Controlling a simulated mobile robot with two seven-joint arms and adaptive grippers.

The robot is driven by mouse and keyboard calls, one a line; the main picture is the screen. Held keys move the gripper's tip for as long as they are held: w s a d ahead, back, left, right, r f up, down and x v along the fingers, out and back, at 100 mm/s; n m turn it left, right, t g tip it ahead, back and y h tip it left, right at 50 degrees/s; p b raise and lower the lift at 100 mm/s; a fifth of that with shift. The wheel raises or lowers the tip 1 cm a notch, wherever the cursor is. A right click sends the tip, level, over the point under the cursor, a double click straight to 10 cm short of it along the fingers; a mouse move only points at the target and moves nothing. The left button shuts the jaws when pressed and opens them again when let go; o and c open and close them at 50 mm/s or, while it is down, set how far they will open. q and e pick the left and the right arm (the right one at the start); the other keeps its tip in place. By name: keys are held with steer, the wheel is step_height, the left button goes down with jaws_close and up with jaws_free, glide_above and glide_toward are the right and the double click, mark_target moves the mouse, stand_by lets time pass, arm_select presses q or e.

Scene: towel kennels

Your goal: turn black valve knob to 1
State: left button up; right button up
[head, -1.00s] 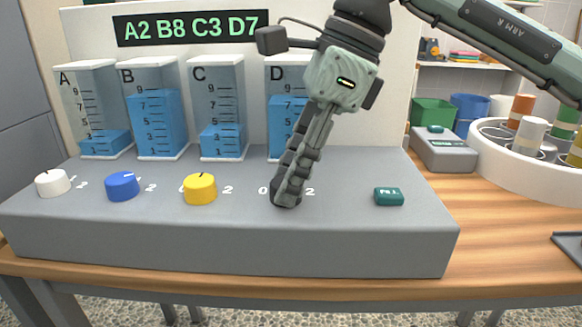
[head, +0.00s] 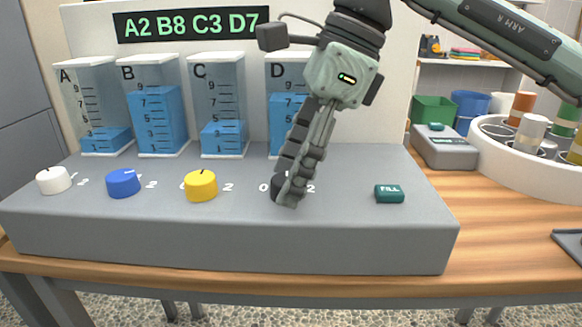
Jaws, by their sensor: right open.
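The black valve knob (head: 275,188) sits on the grey console (head: 230,240) below tank D (head: 287,110). It is mostly hidden behind the fingers of my right gripper (head: 288,196), which point down at it. The jaws are open, with the fingers at the knob. The marks 0 and 2 show on either side of the knob; its pointer is hidden. To the left stand the yellow knob (head: 201,186), blue knob (head: 123,183) and white knob (head: 54,180). My left gripper is out of view.
A green FILL button (head: 389,194) lies right of the black knob. A display (head: 192,27) reads A2 B8 C3 D7 above tanks A, B and C. A grey scale-like device (head: 445,150) and a round white carousel (head: 505,165) stand on the wooden table at right.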

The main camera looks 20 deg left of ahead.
steer(key=v, duration=1.2)
